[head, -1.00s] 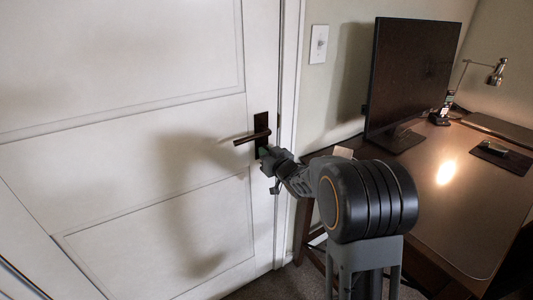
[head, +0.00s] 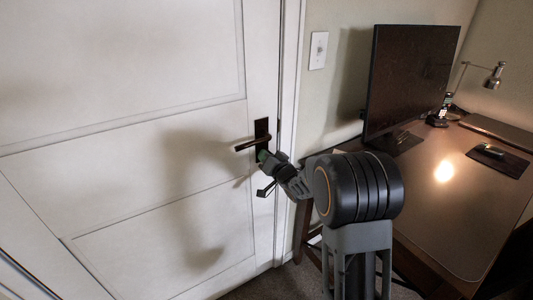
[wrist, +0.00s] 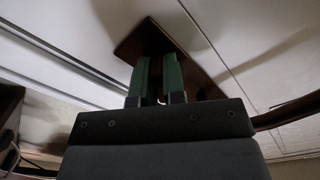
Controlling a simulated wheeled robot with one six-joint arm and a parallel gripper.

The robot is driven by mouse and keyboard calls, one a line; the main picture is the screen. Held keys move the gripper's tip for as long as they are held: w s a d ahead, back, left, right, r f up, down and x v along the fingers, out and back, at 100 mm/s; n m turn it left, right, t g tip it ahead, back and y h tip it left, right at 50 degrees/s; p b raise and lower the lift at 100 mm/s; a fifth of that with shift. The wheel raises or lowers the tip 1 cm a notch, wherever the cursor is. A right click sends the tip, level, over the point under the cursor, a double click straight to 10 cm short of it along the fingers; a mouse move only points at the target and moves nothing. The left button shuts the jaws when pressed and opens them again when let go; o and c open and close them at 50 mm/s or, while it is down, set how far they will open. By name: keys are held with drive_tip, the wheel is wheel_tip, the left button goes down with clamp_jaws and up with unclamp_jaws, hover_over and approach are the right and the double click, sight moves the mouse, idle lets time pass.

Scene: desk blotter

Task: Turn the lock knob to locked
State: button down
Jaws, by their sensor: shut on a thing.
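A white door (head: 120,170) fills the left of the head view. It has a dark lock plate (head: 261,126) with a dark lever handle (head: 251,142) pointing left. My gripper (head: 262,157) is at the lower part of the plate, just below the lever. In the wrist view my gripper (wrist: 156,62) has its two green fingers close together against the plate (wrist: 146,37). The fingers are shut on the lock knob, which they hide, so its angle cannot be read. The lever (wrist: 290,113) shows at the right of the wrist view.
The lever is close above my gripper. A light switch (head: 318,50) is on the wall right of the door frame. A brown desk (head: 450,205) with a monitor (head: 407,80), a lamp (head: 494,76) and a mouse (head: 490,150) stands at the right.

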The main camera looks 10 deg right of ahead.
drive_tip(key=m+p, duration=0.3)
drive_tip(key=m, duration=0.3)
drive_tip(key=shift+r, duration=0.15)
drive_tip(key=m+p, duration=0.2)
drive_tip(key=m, duration=0.3)
drive_tip(key=shift+m, duration=0.3)
drive_tip(key=c, duration=1.2)
unclamp_jaws()
drive_tip(key=shift+s, duration=0.1)
drive_tip(key=v, duration=1.3)
drive_tip(key=shift+s, duration=0.3)
drive_tip(key=shift+d, duration=0.1)
